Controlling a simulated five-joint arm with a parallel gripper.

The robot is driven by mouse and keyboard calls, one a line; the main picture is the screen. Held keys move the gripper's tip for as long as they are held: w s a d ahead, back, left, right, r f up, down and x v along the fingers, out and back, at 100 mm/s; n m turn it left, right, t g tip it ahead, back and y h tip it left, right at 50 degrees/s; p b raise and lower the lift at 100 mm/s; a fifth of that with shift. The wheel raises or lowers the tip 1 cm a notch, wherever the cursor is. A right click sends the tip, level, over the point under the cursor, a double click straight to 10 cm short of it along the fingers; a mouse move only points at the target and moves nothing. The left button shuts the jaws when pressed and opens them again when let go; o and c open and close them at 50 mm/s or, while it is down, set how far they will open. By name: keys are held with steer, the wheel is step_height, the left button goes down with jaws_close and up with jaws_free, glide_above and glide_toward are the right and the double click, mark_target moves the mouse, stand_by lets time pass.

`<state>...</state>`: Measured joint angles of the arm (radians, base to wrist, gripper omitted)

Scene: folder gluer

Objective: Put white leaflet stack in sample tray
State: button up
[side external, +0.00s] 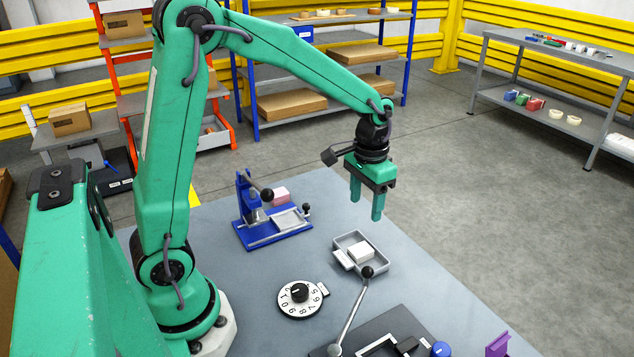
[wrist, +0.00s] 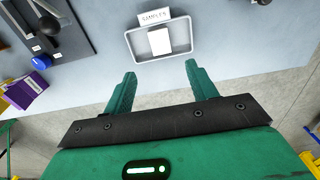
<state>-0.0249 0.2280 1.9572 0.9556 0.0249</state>
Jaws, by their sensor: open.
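The white leaflet stack (side external: 361,252) lies inside the grey sample tray (side external: 379,267) on the table. In the wrist view the stack (wrist: 160,41) sits within the rim of the tray (wrist: 134,56), next to a label reading "SAMPLES". My gripper (side external: 366,206) is above the table behind the tray, its fingers pointing down, open and empty. In the wrist view its two fingers (wrist: 160,75) stand apart, with nothing between them. The gripper is clear of the stack and the tray.
A numbered dial (side external: 300,299) and a lever device (side external: 349,318) are in front. A purple piece (side external: 498,344) is at front right. Table right of the tray is clear.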

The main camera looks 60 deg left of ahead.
steer(key=s+r+t, duration=0.2)
steer(key=s+r, duration=0.3)
steer(key=s, duration=0.3)
steer(key=s+d+r+t, duration=0.1)
steer(key=s+r+t, duration=0.2)
steer(key=s, duration=0.6)
steer(key=shift+s+r+t, duration=0.3)
steer(key=shift+r, duration=1.1)
